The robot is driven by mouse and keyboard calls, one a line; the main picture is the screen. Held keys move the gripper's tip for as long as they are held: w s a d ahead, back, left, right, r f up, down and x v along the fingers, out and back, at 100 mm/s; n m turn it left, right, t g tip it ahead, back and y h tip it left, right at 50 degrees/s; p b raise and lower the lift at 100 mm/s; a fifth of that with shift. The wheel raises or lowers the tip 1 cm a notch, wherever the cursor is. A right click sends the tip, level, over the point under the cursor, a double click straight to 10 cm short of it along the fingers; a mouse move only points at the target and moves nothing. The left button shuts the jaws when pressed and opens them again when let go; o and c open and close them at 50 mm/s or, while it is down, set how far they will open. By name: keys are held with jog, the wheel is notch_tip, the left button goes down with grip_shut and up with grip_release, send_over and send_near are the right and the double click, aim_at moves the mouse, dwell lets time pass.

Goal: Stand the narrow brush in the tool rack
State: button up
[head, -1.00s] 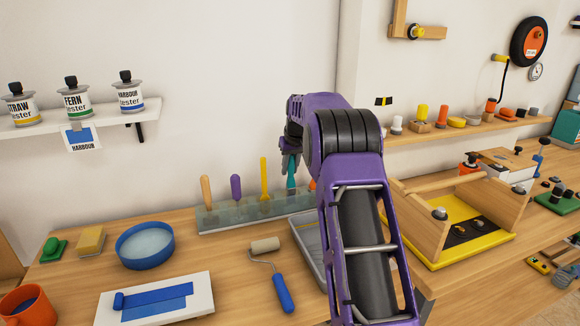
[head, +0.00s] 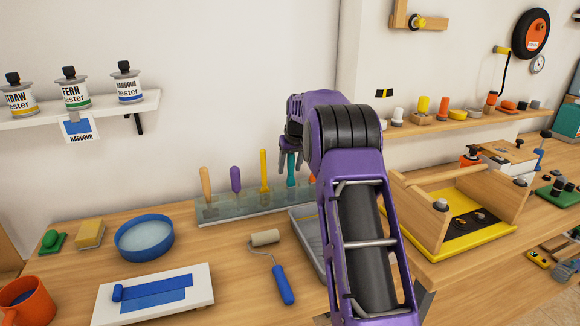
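The tool rack (head: 225,215) is a long, low, clear grey holder at the back of the bench. A brush with a teal handle (head: 291,168) stands upright at its right part; I take it to be the narrow brush, but its lower end is hard to make out. My gripper (head: 291,167) points down at the top of the teal handle, with its fingers apart on either side of it. My purple arm hides the rack's right end and part of the gripper.
Wooden, purple and yellow (head: 264,172) handles stand in the rack to the left. In front lie a paint roller (head: 277,268), a grey tray (head: 306,240) partly behind my arm, a blue bowl (head: 144,252) and a white board (head: 203,300). A wooden caddy (head: 428,222) stands right.

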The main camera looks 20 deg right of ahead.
dwell(0.3)
jog(key=p+v, duration=0.1)
jog(key=v, duration=1.6)
jog(key=shift+s+r, duration=0.1)
jog(key=shift+r, duration=0.15)
